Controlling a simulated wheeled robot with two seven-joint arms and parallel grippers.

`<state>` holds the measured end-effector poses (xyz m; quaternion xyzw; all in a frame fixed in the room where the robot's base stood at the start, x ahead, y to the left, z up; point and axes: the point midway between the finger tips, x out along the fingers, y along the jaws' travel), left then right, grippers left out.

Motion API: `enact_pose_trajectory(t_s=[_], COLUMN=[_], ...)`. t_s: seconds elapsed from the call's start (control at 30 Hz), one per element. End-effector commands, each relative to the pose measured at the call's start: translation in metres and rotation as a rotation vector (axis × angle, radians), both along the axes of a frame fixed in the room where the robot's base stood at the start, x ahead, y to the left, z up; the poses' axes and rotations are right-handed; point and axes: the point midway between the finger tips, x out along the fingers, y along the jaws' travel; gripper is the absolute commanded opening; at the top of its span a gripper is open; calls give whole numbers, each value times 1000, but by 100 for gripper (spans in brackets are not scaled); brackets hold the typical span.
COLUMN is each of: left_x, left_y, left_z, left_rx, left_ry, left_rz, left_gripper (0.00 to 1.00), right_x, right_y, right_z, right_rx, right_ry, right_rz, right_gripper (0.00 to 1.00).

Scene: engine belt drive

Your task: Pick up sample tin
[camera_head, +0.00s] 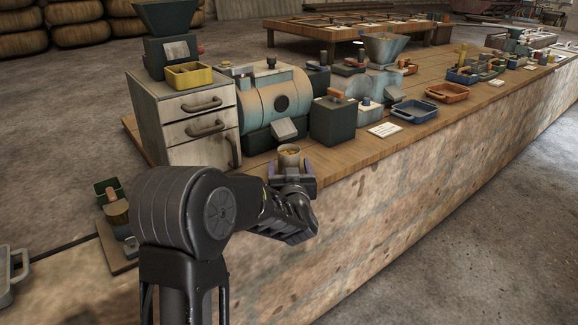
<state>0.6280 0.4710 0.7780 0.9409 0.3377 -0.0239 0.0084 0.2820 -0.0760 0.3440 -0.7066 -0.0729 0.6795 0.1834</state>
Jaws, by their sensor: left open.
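A small round tin (289,152) with something yellowish-orange inside stands near the front edge of the wooden bench top. I take it to be the sample tin. My left gripper (291,170) is at the tin, with its open jaws to either side of the tin's lower part. The gripper hides the tin's base, and I cannot tell whether the jaws touch it. My right gripper is not in view.
A grey drawer cabinet (190,127) stands left of the tin. A teal cylindrical machine (262,100) and a dark box (333,121) stand behind it. A white card (384,130) and a blue tray (415,111) lie to the right. The bench's front edge is close.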

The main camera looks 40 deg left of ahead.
Motion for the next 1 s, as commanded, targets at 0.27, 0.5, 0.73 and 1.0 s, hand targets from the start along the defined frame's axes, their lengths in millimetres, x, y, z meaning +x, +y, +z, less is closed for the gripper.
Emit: enact_pose_trajectory(t_s=[0.27,0.5,0.73,1.0], left_x=[2,2,2,2], left_y=[2,2,2,2], left_z=[0,0,0,0], left_rx=[1,0,0,0], left_ry=[-1,0,0,0], left_rz=[0,0,0,0], left_gripper=[73,73,64,42], right_x=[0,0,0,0], right_y=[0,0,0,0], right_z=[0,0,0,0], right_rx=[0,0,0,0], right_ry=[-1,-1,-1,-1], right_rz=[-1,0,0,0], right_gripper=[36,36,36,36])
